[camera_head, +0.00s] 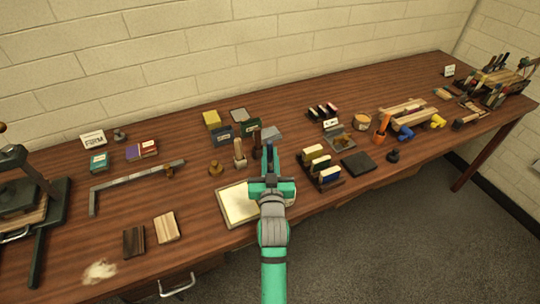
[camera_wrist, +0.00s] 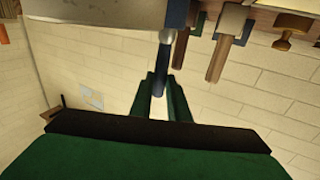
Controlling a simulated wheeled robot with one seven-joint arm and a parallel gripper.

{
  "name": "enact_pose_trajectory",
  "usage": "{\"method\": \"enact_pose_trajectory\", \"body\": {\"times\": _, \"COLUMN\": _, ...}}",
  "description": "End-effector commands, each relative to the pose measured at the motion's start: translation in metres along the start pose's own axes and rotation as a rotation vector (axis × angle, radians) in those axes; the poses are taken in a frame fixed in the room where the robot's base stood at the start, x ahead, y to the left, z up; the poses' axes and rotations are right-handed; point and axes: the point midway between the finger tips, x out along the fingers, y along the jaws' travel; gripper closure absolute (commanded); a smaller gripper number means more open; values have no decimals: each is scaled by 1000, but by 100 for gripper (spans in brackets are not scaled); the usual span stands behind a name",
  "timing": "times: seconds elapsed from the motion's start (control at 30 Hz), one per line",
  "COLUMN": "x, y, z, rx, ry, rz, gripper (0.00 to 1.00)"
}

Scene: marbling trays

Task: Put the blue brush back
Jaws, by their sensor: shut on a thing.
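My gripper (camera_head: 270,176) is above the front part of the table, by the pale tray (camera_head: 240,204). It is shut on the blue brush (camera_head: 269,152). In the wrist view the brush (camera_wrist: 161,72) runs between the two green fingers (camera_wrist: 164,98), with a grey band and a wider dark blue part beyond them. A pale brush-like piece (camera_head: 240,154) and a dark brown one (camera_head: 256,139) stand just left of the blue brush. They also show in the wrist view as a pale-topped piece (camera_wrist: 229,45) and a brown piece (camera_wrist: 181,48). I cannot tell whether the blue brush touches anything.
A rack of coloured blocks (camera_head: 322,168) stands close on the right, with a dark slab (camera_head: 357,163) beyond it. A wooden knob (camera_head: 216,169) is left of the upright pieces. Dark boxes (camera_head: 250,127) lie behind. Bare table lies front left, between the wooden blocks (camera_head: 166,227) and the tray.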

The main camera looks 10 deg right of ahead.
Motion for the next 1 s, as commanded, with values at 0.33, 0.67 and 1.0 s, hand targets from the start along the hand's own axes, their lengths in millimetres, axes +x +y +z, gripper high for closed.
{"method": "enact_pose_trajectory", "body": {"times": 0.33, "x": 0, "y": 0, "z": 3, "rx": 0, "ry": 0, "rz": 0, "gripper": 100}}
{"method": "enact_pose_trajectory", "body": {"times": 0.67, "x": 0, "y": 0, "z": 9, "rx": 0, "ry": 0, "rz": 0, "gripper": 100}}
{"method": "enact_pose_trajectory", "body": {"times": 1.0, "x": 0, "y": 0, "z": 12, "rx": 0, "ry": 0, "rz": 0, "gripper": 63}}
